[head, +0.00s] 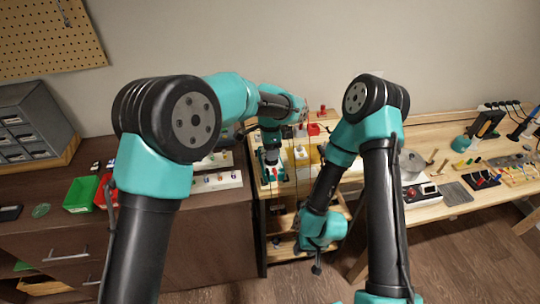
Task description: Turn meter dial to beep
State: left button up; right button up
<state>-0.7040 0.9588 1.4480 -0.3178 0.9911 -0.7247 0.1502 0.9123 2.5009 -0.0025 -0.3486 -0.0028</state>
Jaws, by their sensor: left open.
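My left gripper (272,174) points down over the narrow wooden stand in the middle of the head view. It is open, with small items close around its fingers. No meter or dial can be made out for certain. A yellow object (315,154) stands just right of the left gripper, partly hidden by my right arm; I cannot tell whether it is the meter. My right gripper (317,268) hangs low in front of the stand's shelves, away from the items on top. Its fingers are too small to judge.
A dark cabinet at left holds a green bin (80,195), a red bin (103,190) and a grey drawer unit (32,122). The wooden workbench (450,192) at right carries several tools and a tin. Open floor (470,265) lies at lower right.

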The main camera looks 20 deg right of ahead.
pick_arm(q)
jog(key=shift+f, duration=1.7)
jog(key=c, duration=0.6)
jog(key=shift+c, duration=0.2)
